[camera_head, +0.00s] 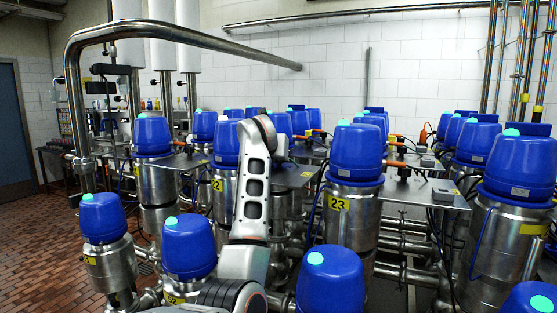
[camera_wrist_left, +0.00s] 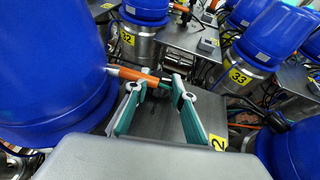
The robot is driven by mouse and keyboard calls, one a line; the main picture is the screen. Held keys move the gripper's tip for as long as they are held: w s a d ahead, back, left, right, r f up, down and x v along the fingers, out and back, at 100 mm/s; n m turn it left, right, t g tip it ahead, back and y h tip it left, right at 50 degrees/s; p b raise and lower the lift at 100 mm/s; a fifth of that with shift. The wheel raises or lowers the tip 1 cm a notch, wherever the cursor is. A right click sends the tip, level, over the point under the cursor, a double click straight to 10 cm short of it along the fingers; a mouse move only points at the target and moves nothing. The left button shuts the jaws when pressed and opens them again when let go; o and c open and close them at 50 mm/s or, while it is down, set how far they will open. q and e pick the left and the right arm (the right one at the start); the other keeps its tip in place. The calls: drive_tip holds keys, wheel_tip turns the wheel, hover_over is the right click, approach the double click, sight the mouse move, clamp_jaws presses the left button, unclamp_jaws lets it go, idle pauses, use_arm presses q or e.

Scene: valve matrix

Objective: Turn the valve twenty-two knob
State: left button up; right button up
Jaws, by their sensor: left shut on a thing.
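An orange-handled knob (camera_wrist_left: 138,75) on a dark stem sits above a flat metal plate in the left wrist view. The teal and grey fingers of my left gripper (camera_wrist_left: 158,80) are shut on the knob's dark inner end, and the orange handle sticks out to the left. A yellow label (camera_wrist_left: 217,142) at the lower right of this view is partly cut off. In the head view, a valve body with a yellow label 22 (camera_head: 217,184) stands left of my arm and is partly covered by it. The left gripper and this knob are hidden behind my arm there. My right gripper is not in view.
Blue-capped valves stand close around, among them valve 23 (camera_head: 339,204). In the wrist view, a large blue cap (camera_wrist_left: 45,60) is close on the left, with valves 32 (camera_wrist_left: 128,39) and 33 (camera_wrist_left: 238,76) beyond. A steel pipe (camera_head: 180,32) arches overhead at left.

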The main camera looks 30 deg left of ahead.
use_arm(q)
drive_tip(key=shift+a+f+m+h+b, duration=0.1)
drive_tip(key=shift+m+h+b, duration=0.25)
drive_tip(key=shift+m+h, duration=0.05)
drive_tip(key=shift+m+h+b, duration=0.45)
drive_tip(key=shift+m+h, duration=0.15)
drive_tip(key=shift+h, duration=0.1)
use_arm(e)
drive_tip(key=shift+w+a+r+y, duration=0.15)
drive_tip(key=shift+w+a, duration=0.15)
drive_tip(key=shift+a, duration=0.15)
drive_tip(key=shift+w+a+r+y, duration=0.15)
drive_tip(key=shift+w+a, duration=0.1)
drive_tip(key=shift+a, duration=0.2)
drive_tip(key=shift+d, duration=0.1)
use_arm(q)
drive_tip(key=o, duration=1.1)
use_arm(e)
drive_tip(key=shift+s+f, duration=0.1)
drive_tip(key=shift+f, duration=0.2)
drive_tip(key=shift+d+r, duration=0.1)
use_arm(q)
drive_tip(key=shift+s+r, duration=0.2)
drive_tip(key=v, duration=1.1)
drive_tip(key=shift+s+a+f, duration=0.1)
drive_tip(key=shift+s+a, duration=0.05)
drive_tip(key=shift+s, duration=0.25)
